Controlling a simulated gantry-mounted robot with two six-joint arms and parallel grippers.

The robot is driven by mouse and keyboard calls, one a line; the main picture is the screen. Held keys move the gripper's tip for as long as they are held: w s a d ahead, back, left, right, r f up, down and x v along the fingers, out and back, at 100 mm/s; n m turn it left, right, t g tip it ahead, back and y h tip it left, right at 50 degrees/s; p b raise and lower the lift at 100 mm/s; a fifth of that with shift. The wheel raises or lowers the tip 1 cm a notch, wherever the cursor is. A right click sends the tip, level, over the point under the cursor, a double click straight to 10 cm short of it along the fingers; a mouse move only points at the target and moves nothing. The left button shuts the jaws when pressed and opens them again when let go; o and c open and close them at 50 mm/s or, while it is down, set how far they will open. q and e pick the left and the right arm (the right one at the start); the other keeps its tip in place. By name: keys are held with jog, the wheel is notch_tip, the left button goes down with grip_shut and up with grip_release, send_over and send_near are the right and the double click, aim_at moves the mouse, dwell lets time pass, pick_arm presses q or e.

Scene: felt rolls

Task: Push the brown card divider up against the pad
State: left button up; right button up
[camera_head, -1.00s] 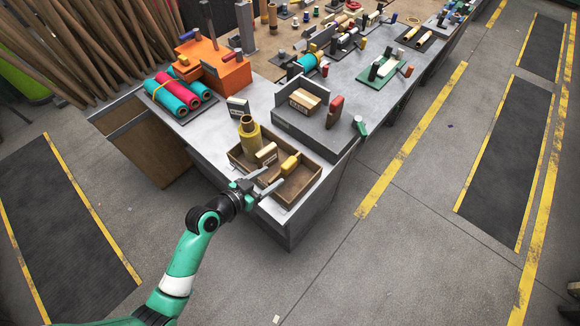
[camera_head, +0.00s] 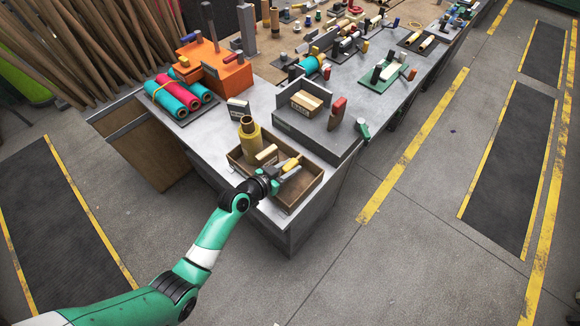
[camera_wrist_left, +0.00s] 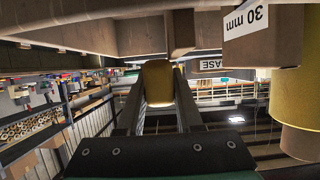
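The wooden tray (camera_head: 306,190) at the near corner of the bench holds a yellow roll (camera_head: 249,137), a labelled cream box (camera_head: 267,154) and a yellow piece (camera_head: 292,162). My left gripper (camera_head: 289,171) is inside the tray's right part. In the left wrist view, its two fingers (camera_wrist_left: 158,98) flank the yellow piece (camera_wrist_left: 158,80) closely, and it fills the gap between them. A brown upright piece (camera_wrist_left: 181,33) near it may be the card divider; its contact with other things is unclear. I cannot single out the pad. My right gripper is not in view.
A grey raised block (camera_head: 318,133) with a cardboard box (camera_head: 306,103) and a red-handled item (camera_head: 337,112) stands just behind the tray. A "30 mm" box (camera_wrist_left: 262,38) and the roll (camera_wrist_left: 300,95) are close in the wrist view. Felt rolls (camera_head: 180,95) lie at the back left.

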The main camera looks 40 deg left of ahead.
pick_arm(q)
grip_shut()
dwell(1.0)
